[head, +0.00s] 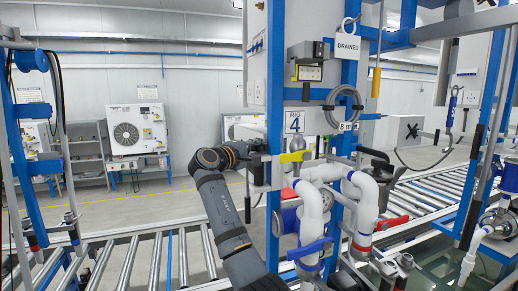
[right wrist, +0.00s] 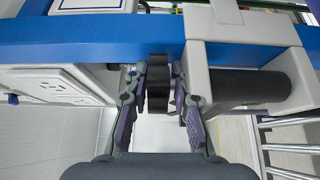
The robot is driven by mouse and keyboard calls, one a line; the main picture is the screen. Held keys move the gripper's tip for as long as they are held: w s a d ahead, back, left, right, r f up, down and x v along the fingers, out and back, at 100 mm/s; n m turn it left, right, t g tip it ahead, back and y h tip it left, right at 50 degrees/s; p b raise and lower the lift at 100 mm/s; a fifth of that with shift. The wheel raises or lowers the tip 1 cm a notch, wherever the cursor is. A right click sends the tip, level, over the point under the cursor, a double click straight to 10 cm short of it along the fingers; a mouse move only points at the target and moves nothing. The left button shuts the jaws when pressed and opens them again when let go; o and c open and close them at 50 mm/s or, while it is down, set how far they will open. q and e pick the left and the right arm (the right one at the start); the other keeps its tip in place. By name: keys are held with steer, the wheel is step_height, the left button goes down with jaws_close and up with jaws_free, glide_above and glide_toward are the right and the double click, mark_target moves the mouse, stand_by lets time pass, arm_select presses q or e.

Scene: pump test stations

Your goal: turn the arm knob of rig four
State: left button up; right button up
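Rig four's post (head: 274,60) is blue and carries a white "RIG 4" sign (head: 294,122). My right gripper (head: 262,148) is at the left side of this post, just left of the sign. In the right wrist view, a black ridged knob (right wrist: 158,85) stands below a blue beam (right wrist: 100,38). My right gripper's purple-padded fingers (right wrist: 159,80) are on either side of the knob. They look open, with a narrow gap showing on the right. The knob is hidden behind the gripper in the head view. My left gripper is not in view.
White pipes (head: 312,215) with coloured valve handles stand below the sign. A "DRAINED" tag (head: 348,47) hangs above. A grey box with a black cross-shaped knob (head: 412,131) is at right. A roller conveyor (head: 145,260) runs across the lower left.

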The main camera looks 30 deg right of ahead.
jaws_close()
steer(key=shift+f, duration=0.1)
steer(key=shift+f+t+b, duration=0.1)
steer(key=shift+t+b, duration=0.2)
steer(key=shift+b, duration=0.05)
steer(key=n+t+y+b, duration=0.1)
steer(key=n+t, duration=0.1)
steer(key=shift+t+b, duration=0.3)
steer(key=shift+n+t+y+b, duration=0.3)
steer(key=shift+n+t+y, duration=0.7)
steer(key=shift+t, duration=0.1)
steer(key=shift+n+t+y, duration=0.8)
steer(key=shift+t, duration=0.2)
steer(key=shift+w+y, duration=0.1)
steer(key=shift+y, duration=0.2)
